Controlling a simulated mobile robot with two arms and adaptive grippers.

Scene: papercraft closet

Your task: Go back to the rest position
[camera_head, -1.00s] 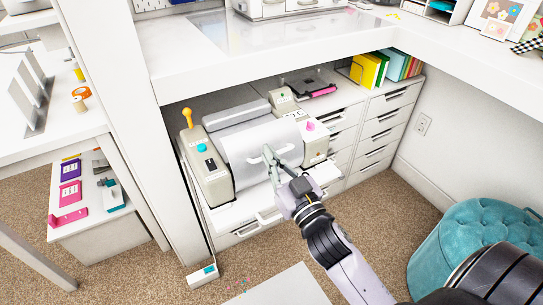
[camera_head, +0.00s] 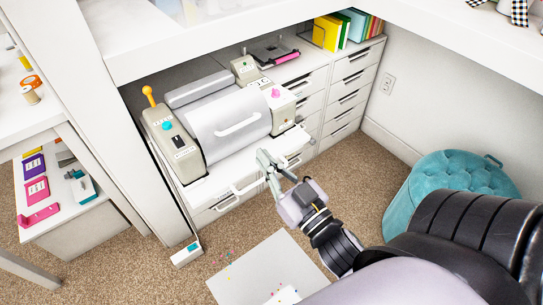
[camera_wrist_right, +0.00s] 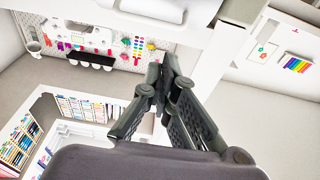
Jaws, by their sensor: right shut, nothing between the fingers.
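My right gripper (camera_head: 268,163) is shut and empty in the head view. It stands just in front of the white-grey machine (camera_head: 215,122), near the front edge of its white shelf (camera_head: 222,180), and looks clear of the machine's handle. In the right wrist view the gripper (camera_wrist_right: 165,75) shows its dark fingers together with nothing between them. My left gripper is not in view.
White drawers (camera_head: 347,90) stand right of the machine, under the white desk (camera_head: 290,32). A teal tufted stool (camera_head: 450,180) is at the right, near my arm. A pale sheet (camera_head: 262,270) lies on the carpet. Bare carpet (camera_head: 345,195) lies between drawers and stool.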

